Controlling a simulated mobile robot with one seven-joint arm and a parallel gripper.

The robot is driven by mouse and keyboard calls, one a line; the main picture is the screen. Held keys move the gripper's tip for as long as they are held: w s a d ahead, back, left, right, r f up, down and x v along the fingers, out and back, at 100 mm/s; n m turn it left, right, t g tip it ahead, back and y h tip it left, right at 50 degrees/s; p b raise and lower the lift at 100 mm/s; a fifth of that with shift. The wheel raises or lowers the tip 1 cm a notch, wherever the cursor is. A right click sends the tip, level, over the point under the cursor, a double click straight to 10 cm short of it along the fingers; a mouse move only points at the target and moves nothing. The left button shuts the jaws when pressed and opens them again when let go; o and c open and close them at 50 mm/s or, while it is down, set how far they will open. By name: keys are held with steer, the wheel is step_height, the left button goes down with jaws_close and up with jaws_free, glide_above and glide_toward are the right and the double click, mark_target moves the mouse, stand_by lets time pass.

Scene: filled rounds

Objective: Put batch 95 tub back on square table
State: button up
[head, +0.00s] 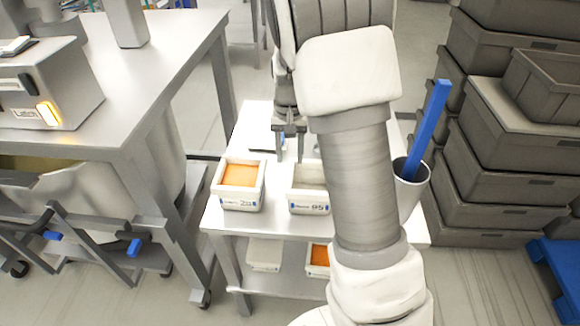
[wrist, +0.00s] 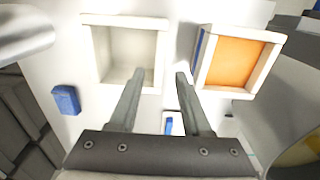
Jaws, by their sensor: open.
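The batch 95 tub (head: 308,202) is a white tub with a pale, empty-looking inside, standing upright on the white square table (head: 275,221). My arm hides its right part in the head view. In the wrist view an empty-looking white tub (wrist: 126,86) at upper left appears to be the same one. My gripper (head: 289,158) is open and empty, pointing down just behind the tubs. In the wrist view its fingers (wrist: 160,75) reach between the pale tub and an orange-filled tub, with no visible grasp.
A white tub with orange contents (head: 240,203) stands left of batch 95. A grey bucket (head: 408,190) holding a blue stick (head: 429,125) is at the table's right. More tubs (head: 318,262) sit on the lower shelf. Grey crates (head: 490,160) stack at right; a metal bench (head: 130,85) stands left.

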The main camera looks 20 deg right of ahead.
steer(key=s+a+r+n+t, duration=0.2)
steer(key=s+a+r+t, duration=0.1)
steer(key=s+r, duration=1.1)
steer(key=s+a+r+n+t, duration=0.1)
steer(key=s+r, duration=0.3)
steer(key=s, duration=0.6)
steer(key=shift+s+n+t, duration=0.25)
steer(key=shift+n+t, duration=0.55)
steer(key=shift+r, duration=0.1)
steer(key=shift+r+p, duration=0.25)
steer(key=shift+p, duration=0.25)
steer(key=shift+a, duration=0.2)
